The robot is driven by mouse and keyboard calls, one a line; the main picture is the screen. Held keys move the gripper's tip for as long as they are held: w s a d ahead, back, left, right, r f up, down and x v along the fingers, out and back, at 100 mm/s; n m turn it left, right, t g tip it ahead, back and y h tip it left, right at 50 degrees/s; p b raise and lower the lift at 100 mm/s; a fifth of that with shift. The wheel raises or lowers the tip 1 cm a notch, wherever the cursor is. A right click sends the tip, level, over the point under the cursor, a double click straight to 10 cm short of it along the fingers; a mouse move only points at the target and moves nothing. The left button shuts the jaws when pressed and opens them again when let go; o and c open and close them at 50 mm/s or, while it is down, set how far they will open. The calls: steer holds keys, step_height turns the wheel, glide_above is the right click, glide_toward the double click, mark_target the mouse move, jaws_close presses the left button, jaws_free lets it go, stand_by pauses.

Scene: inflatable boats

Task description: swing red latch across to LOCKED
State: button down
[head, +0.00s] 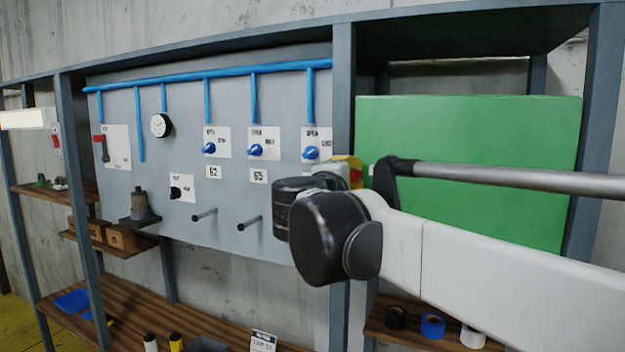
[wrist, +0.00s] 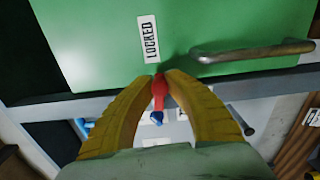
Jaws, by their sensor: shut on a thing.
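The red latch (wrist: 159,92) shows in the wrist view between the two yellow fingers of my gripper (wrist: 160,79), which are shut on it. It lies across the grey post at the edge of the green panel (wrist: 90,45). A white label reading LOCKED (wrist: 148,38) is on the green panel, beyond the fingertips and apart from the latch. In the head view my gripper (head: 350,168) is mostly hidden behind my wrist, with only a bit of yellow showing near the left edge of the green panel (head: 480,130).
A grey metal bar (wrist: 250,52) runs right of the label. Left of the post, a grey board (head: 120,190) carries blue pipes, blue knobs (head: 255,150), a gauge (head: 161,125) and two pegs (head: 250,223). Tape rolls (head: 433,326) stand on a lower shelf.

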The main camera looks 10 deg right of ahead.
steer(key=shift+r+n, duration=0.4)
steer(key=shift+n, duration=0.6)
steer(key=c, duration=1.3)
jaws_free()
steer(key=shift+d, duration=0.1)
steer(key=shift+s+a, duration=0.25)
steer(key=shift+a, duration=0.05)
steer(key=v, duration=1.1)
steer(key=shift+s, duration=0.2)
